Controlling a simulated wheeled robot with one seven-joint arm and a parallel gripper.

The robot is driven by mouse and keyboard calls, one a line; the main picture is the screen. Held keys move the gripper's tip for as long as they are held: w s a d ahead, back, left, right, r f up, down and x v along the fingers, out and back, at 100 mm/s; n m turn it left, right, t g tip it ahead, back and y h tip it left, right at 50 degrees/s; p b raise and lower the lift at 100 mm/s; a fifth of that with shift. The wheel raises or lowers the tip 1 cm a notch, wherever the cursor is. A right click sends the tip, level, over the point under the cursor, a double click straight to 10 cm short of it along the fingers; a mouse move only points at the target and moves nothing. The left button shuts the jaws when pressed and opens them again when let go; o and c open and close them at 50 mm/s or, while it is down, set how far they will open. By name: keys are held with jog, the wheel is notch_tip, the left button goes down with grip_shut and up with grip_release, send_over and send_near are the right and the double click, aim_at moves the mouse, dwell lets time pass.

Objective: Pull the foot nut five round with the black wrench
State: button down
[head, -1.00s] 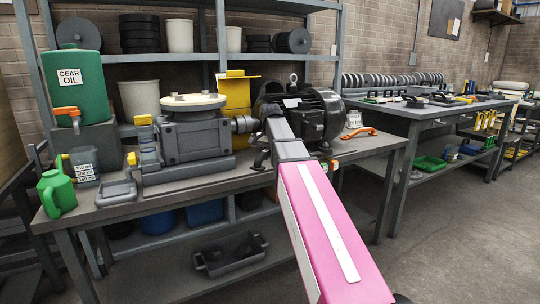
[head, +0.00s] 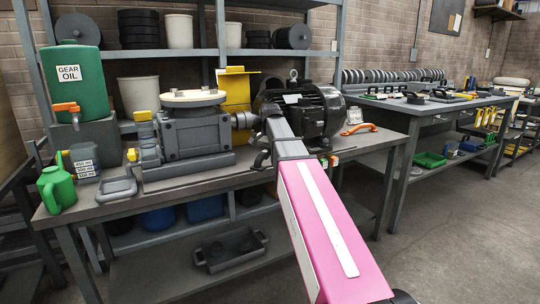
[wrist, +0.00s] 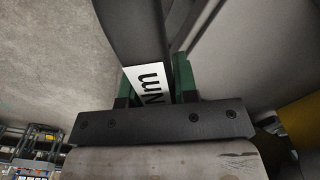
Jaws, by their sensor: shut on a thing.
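The black wrench (wrist: 132,30) shows in the wrist view as a dark bar with a white label reading "Nm". My gripper (wrist: 155,85) has green fingers on both sides of the bar and is shut on it. In the head view my pink arm reaches to the gap between the grey gearbox (head: 196,132) and the black motor (head: 325,112) on the bench. The gripper and wrench are mostly hidden there behind my own arm. I cannot make out foot nut five or whether the wrench is on it.
A green gear oil tank (head: 76,88), a green oil can (head: 57,188) and a small grey tray (head: 117,190) stand at the bench's left. An orange-handled tool (head: 358,129) lies right of the motor. A second bench (head: 440,115) stands to the right, with open floor before it.

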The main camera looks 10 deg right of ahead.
jog(key=shift+w, duration=0.1)
jog(key=shift+w+a+m, duration=0.75)
jog(key=shift+a+m, duration=0.1)
jog(key=shift+m, duration=0.05)
jog(key=shift+w+a+m, duration=0.7)
jog(key=shift+w+m, duration=0.2)
jog(key=shift+w, duration=0.1)
jog(key=shift+w, duration=0.1)
jog(key=shift+w+a+m, duration=0.25)
jog(key=shift+w+m, duration=0.25)
jog(key=shift+w+a+m, duration=0.25)
jog(key=shift+w+m, duration=0.2)
jog(key=shift+m, duration=0.05)
